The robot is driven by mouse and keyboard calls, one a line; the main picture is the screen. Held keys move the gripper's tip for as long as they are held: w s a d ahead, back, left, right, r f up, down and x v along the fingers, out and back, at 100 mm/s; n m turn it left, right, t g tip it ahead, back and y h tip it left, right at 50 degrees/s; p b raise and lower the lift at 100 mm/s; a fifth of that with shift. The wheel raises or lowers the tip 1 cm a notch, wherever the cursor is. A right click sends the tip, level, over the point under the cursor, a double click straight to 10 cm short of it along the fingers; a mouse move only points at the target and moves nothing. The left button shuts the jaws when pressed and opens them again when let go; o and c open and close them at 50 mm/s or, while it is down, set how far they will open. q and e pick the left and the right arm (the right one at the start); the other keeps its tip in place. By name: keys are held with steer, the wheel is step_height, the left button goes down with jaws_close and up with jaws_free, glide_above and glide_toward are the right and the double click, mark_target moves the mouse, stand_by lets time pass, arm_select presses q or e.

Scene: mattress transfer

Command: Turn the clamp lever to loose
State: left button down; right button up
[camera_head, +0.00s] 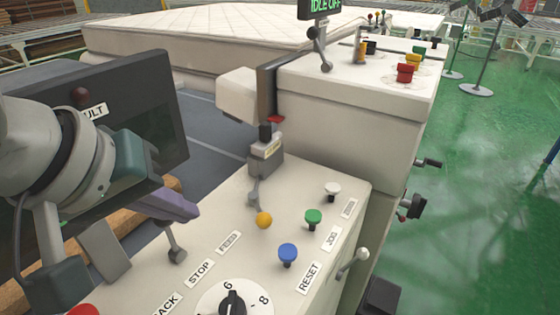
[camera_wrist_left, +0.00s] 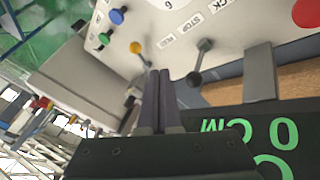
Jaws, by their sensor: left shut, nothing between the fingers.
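My left gripper (camera_head: 196,211) is shut and empty above the cream control panel (camera_head: 200,285); its closed fingers also show in the left wrist view (camera_wrist_left: 158,74). A grey lever (camera_head: 176,252) with a rounded dark end stands just below the fingers in the head view; it also shows right of them in the left wrist view (camera_wrist_left: 198,66). I cannot read which lever is the clamp one. My right gripper is not in view.
A dark screen (camera_head: 150,90) stands behind my left arm. A mattress (camera_head: 190,35) lies behind.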

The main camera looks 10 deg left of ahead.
mark_target(260, 211)
arm_select(q)
steer(key=b+x, duration=0.2)
steer(key=x, duration=0.7)
steer(key=shift+w+d+f, duration=0.2)
steer(key=shift+w+d, duration=0.5)
steer(key=shift+d, duration=0.3)
steer(key=shift+w+d+f, duration=0.1)
steer(key=shift+w+d, duration=0.3)
steer(key=shift+d, duration=0.2)
